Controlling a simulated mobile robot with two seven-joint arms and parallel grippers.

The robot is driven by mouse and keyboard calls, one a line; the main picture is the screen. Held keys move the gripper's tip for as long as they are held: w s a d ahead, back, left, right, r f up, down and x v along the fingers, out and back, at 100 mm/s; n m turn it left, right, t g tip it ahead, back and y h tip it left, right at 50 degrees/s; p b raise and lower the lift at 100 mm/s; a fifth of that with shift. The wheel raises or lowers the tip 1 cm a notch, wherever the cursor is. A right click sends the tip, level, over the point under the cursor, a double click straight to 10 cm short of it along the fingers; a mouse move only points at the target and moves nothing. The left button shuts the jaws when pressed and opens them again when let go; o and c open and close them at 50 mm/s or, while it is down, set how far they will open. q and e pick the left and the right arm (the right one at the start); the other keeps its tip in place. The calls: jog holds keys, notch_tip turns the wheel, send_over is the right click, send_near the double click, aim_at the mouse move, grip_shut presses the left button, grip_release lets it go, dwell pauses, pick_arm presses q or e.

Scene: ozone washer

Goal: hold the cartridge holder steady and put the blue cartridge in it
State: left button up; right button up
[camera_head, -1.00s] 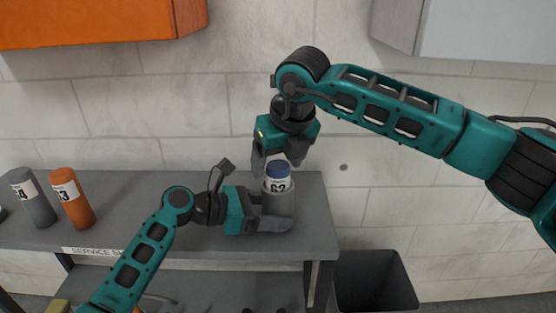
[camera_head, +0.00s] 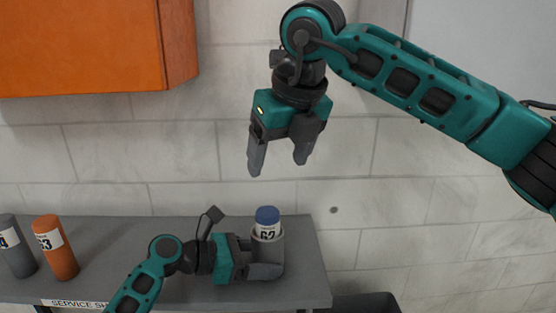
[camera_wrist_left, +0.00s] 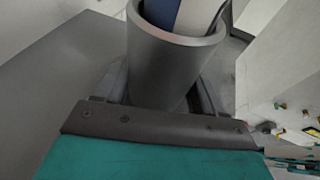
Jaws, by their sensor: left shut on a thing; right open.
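The blue cartridge (camera_head: 267,216), with a white label reading G2, stands upright in the grey cartridge holder (camera_head: 275,250) near the right end of the grey shelf. Its top sticks out above the rim. In the left wrist view the holder (camera_wrist_left: 165,70) is a grey cup with the blue and white cartridge (camera_wrist_left: 190,14) inside it. My left gripper (camera_head: 268,258) is shut on the holder from the left side. My right gripper (camera_head: 280,160) is open and empty, in the air above the cartridge and apart from it.
A grey cartridge (camera_head: 17,248) and an orange cartridge (camera_head: 55,248) stand at the shelf's left. The shelf (camera_head: 120,240) is clear between them and my left arm. An orange cabinet (camera_head: 80,45) hangs upper left. A dark bin (camera_head: 365,303) is at the lower right.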

pick_arm(q)
jog(key=o, duration=0.9)
jog(key=shift+c, duration=0.2)
